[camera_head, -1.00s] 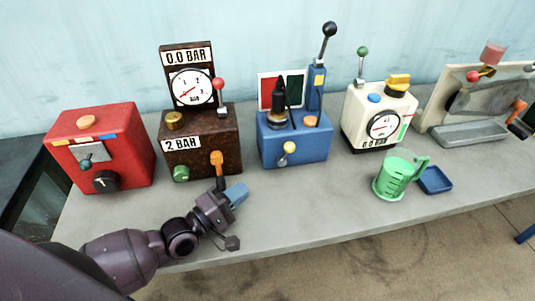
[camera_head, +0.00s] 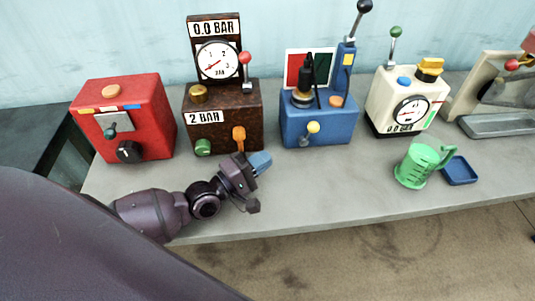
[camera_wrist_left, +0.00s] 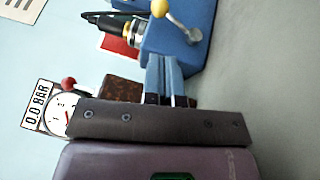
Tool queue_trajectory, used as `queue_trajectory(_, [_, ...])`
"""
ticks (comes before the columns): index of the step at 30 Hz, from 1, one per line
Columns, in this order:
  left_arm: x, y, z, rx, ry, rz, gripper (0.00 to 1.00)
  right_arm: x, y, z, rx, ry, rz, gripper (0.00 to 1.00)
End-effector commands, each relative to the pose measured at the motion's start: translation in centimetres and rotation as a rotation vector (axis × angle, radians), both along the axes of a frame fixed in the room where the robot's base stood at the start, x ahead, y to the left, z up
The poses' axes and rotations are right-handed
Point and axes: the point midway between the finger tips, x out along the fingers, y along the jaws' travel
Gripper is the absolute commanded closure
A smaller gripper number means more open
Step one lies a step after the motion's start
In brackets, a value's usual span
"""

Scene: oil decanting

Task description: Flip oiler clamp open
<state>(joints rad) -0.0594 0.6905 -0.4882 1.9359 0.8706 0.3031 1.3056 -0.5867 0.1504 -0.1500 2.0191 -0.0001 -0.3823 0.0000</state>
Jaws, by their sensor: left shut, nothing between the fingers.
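I cannot tell for certain which part is the oiler clamp. The beige frame (camera_head: 477,88) at the far right carries a reddish cup (camera_head: 529,40) and a red-knobbed lever (camera_head: 512,64), and the right edge cuts it off. The blue unit (camera_head: 333,128) has a black-and-brass fitting and a yellow-knobbed lever (camera_head: 313,128). In the left wrist view the yellow knob (camera_wrist_left: 160,8) shows at the top. My left gripper (camera_head: 261,163) is shut and empty, in front of the brown box and left of the blue unit. Its blue fingers (camera_wrist_left: 163,68) show together. My right gripper is out of view.
The brown gauge box (camera_head: 223,102) with an orange handle (camera_head: 239,138) stands behind my left gripper. A red box (camera_head: 150,125) is left of it. The cream gauge unit (camera_head: 385,100), green jug (camera_head: 412,170) and blue tray (camera_head: 460,171) stand to the right. The front middle of the bench (camera_head: 335,190) is clear.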

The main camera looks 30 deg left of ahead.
Motion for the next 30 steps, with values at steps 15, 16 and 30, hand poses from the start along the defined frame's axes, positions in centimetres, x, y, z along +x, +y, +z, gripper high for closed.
queue_trajectory(15, [7.9,-4.1,1.7,-0.001,-0.003,0.000,1.00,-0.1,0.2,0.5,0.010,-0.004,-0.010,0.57])
queue_trajectory(16, [8.2,-4.3,1.7,-0.001,-0.003,0.000,1.00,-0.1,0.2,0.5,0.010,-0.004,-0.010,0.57])
queue_trajectory(30, [10.3,-5.4,1.9,0.001,0.000,0.001,1.00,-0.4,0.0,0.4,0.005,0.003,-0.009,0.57])
